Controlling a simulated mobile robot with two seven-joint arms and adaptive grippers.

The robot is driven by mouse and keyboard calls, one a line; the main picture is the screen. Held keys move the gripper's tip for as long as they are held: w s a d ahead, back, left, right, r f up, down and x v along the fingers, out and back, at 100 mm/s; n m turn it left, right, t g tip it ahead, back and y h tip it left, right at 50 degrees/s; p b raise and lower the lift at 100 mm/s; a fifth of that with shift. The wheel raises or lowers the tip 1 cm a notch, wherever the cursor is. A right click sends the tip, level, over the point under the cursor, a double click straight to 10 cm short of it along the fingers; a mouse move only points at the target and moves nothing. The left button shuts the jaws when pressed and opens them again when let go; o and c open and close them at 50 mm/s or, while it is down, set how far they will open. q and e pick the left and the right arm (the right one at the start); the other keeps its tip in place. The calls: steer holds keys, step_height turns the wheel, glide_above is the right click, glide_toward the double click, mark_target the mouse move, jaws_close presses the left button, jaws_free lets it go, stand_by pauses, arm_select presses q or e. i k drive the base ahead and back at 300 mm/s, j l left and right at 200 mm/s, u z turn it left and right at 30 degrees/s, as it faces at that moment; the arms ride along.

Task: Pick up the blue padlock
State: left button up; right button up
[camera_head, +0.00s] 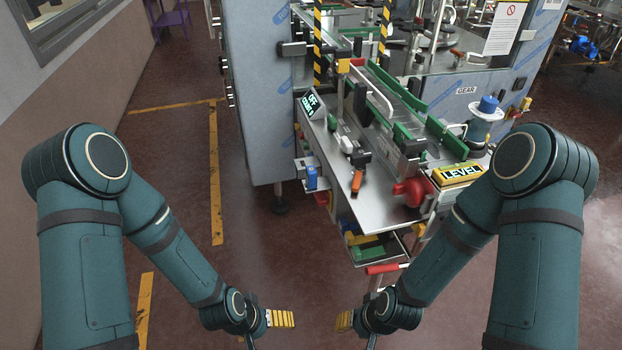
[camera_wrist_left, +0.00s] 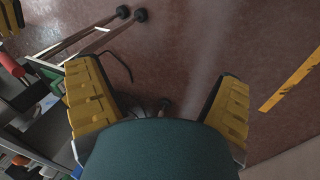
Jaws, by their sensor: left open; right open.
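A small blue block-like thing (camera_head: 312,177), which looks like the blue padlock, hangs at the left side of the machine, below the tilted metal table. It is too small to make out its shackle. My left gripper (camera_head: 281,318) is low in front of the machine, well below and nearer than the blue thing. In the left wrist view my left gripper (camera_wrist_left: 160,78) shows two yellow fingers wide apart with only floor between them. My right gripper (camera_head: 345,321) is at the same low height, facing the left one, open and apart from everything. I cannot make out the padlock in the left wrist view.
The metal table (camera_head: 385,205) carries an orange-handled lever (camera_head: 357,181), a red knob (camera_head: 411,191) and a yellow LEVEL sign (camera_head: 459,174). A red handle (camera_head: 386,268) sticks out below, near my right arm. Floor left of the machine is clear, with yellow lines (camera_head: 215,185).

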mark_target(311, 172)
steer(key=j+z, duration=0.1)
steer(key=z, duration=0.25)
steer(key=i+j+z, duration=0.1)
steer(key=z, duration=0.3)
steer(key=j+z, duration=0.1)
steer(key=z, duration=0.25)
steer(key=j+z, duration=0.3)
steer(key=j, duration=0.15)
steer(key=j+z, duration=0.3)
steer(key=j, duration=0.2)
